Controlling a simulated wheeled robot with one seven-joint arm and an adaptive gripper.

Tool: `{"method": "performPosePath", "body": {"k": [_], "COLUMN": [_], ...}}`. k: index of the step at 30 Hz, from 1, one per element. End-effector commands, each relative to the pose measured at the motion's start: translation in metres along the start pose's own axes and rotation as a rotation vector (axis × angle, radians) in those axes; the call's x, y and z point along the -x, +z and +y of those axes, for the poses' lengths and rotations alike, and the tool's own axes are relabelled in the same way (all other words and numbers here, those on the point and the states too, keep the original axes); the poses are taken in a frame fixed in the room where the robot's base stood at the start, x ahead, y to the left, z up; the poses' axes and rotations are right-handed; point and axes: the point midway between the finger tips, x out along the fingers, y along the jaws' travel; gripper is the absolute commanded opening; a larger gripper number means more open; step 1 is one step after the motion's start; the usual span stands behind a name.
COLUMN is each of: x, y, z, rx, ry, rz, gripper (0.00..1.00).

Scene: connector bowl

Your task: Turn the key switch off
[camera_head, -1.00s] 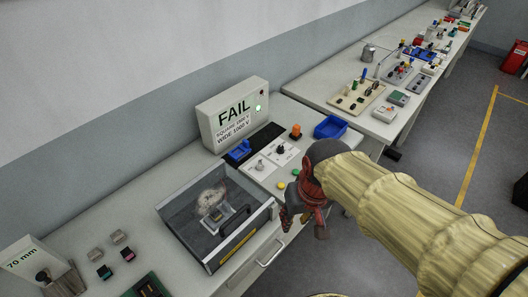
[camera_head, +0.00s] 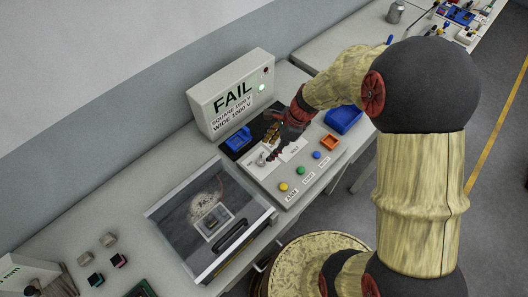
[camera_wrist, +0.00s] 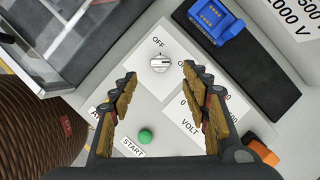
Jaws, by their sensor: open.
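The key switch (camera_wrist: 159,62) is a round white-grey knob on a white plate, with the word OFF printed above it in the wrist view. In the head view the key switch (camera_head: 262,159) is small, just left of my gripper. My gripper (camera_wrist: 158,78) is open and empty. In the wrist view its two fingers stand either side of the knob's line, and the knob shows just past the gap between the tips. I cannot tell how near the tips are to it. In the head view my gripper (camera_head: 273,148) is over the panel.
A VOLT plate (camera_wrist: 195,122) lies right of the switch, partly behind a finger. A green START button (camera_wrist: 145,136), a blue fixture (camera_wrist: 216,20) and an orange part (camera_wrist: 262,152) are near. A tester reading FAIL (camera_head: 232,92) stands behind. A clear-lidded box (camera_head: 180,245) stands left.

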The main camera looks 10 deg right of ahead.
Motion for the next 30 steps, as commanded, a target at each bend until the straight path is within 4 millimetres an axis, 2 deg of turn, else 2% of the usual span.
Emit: {"method": "performPosePath", "body": {"k": [5,12,18,30], "x": [-0.013,-0.051,-0.072,-0.077], "y": [0.0,-0.001,-0.001,0.0], "z": [0.0,0.001,0.001,0.0], "rx": [-0.022,-0.019,-0.018,-0.018], "ry": [0.0,0.003,0.001,0.0], "rz": [0.001,0.002,0.002,0.002], "gripper": [0.47,0.47,0.47,0.46]}}
